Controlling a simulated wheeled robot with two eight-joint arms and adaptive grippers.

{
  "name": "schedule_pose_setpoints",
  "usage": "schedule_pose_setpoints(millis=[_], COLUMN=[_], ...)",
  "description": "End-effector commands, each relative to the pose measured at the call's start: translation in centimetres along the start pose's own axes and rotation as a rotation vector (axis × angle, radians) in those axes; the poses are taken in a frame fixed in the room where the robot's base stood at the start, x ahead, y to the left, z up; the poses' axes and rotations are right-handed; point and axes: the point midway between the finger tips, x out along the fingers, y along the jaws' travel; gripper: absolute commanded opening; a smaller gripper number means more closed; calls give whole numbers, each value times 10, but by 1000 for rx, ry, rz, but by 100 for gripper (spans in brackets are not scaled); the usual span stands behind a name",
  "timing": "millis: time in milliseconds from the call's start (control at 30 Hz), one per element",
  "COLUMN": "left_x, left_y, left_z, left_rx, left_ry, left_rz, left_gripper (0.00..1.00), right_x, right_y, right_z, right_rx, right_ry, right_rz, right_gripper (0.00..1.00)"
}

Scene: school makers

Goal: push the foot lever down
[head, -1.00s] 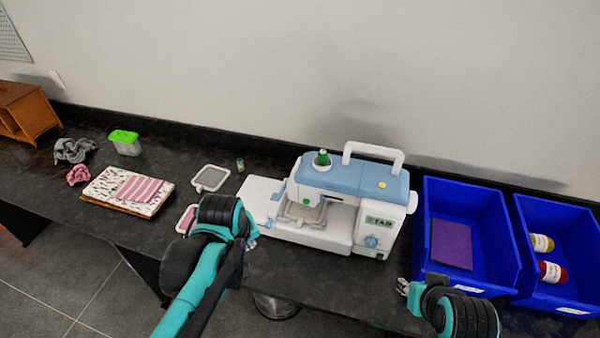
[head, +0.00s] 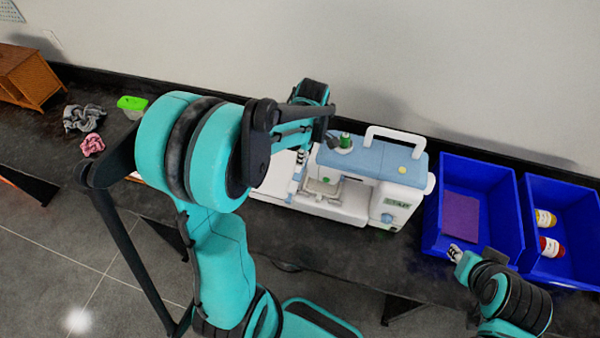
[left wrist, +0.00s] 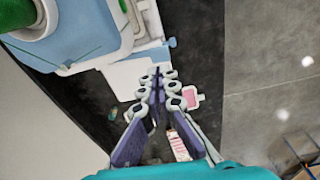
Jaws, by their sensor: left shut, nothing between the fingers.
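The white and light-blue sewing machine (head: 372,158) stands on the dark worktop, with a green thread spool (head: 345,140) on top. In the left wrist view the left fingertips (left wrist: 158,74) are together and empty, near the white bed (left wrist: 130,76). A small blue tab (left wrist: 172,43) shows beyond them; I cannot tell if it is the foot lever. The lever is not clearly seen in the head view. My right gripper (head: 455,253) is small, before the blue bins.
Two blue bins stand on the right; the left bin (head: 432,220) holds a purple sheet, the right bin (head: 585,205) two labelled jars. A green-lidded box (head: 132,106) and scrunchies (head: 85,117) lie far left. A pink-and-white hoop (left wrist: 192,97) lies near the left fingertips.

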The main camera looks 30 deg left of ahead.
Motion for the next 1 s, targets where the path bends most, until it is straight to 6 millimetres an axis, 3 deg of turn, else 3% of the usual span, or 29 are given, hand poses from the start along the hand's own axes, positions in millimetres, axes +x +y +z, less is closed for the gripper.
schedule_pose_setpoints(millis=[267,800,1000], left_x=[5,66,70], left_y=[0,0,0], left_z=[0,0,0], left_rx=[2,2,2], left_ry=[0,0,0], left_rz=[1,1,1], left_gripper=[0,0,0], right_x=[4,38,40], right_y=[0,0,0], right_z=[2,27,29], right_rx=[0,0,0], right_ry=[0,0,0], right_rz=[0,0,0], right_gripper=[31,31,31])
